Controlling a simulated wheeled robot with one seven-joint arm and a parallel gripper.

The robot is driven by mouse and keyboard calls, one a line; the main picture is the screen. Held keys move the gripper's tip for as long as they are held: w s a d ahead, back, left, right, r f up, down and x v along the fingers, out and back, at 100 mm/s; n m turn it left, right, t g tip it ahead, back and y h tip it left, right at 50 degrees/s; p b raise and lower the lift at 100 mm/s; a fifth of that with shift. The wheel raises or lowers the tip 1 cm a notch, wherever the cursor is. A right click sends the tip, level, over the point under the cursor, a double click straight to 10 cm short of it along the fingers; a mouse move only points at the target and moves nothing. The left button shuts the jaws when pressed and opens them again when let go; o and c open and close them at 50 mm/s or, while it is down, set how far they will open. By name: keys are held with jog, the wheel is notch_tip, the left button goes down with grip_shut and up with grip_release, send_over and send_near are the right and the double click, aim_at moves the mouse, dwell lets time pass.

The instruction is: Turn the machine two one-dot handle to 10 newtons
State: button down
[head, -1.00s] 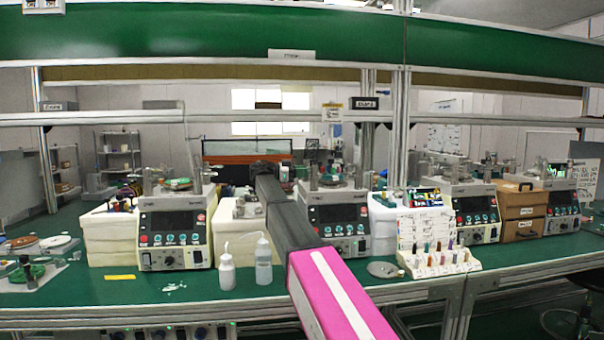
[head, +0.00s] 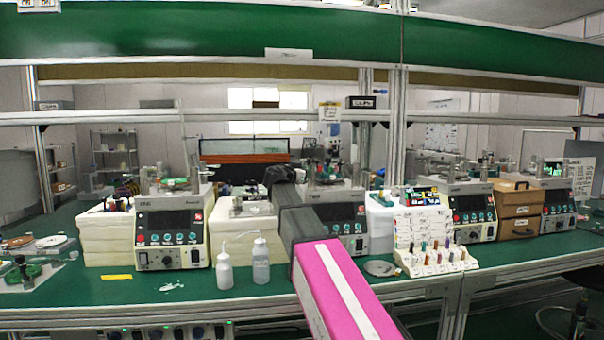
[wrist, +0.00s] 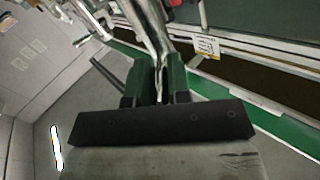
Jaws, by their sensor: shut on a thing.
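The second machine from the left (head: 350,213), with a dark screen and a row of buttons, stands on the green bench in the head view. My arm crosses in front of its left side. My gripper is hidden behind the arm there. In the wrist view my gripper (wrist: 160,88) has its dark green fingers close together around a pale metallic bar (wrist: 148,25), which looks like a handle. The bar runs up and away from the fingertips. I see no dots on it, and I cannot read any force value on the machine.
A similar machine (head: 172,232) stands to the left, and more stand to the right. Two white bottles (head: 225,270) stand near the front edge, left of my arm. A white rack (head: 432,250) of small coloured items and a brown drawer box (head: 516,210) are on the right.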

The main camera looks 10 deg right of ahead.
jog(key=shift+s+d+n+t+y, duration=0.2)
jog(key=shift+n+t+y, duration=0.25)
jog(key=shift+y, duration=0.2)
jog(key=shift+s+d+n+t+y, duration=0.15)
jog(key=shift+n+t+y, duration=0.35)
jog(key=shift+y, duration=0.1)
jog(key=shift+s+d+n+t+y, duration=0.2)
jog(key=shift+n+t+y, duration=0.25)
jog(key=shift+y, duration=0.2)
jog(key=c, duration=1.1)
grip_release()
jog(key=shift+w, duration=0.1)
jog(key=v, duration=1.1)
jog(key=shift+d, duration=0.1)
jog(key=shift+f, duration=0.1)
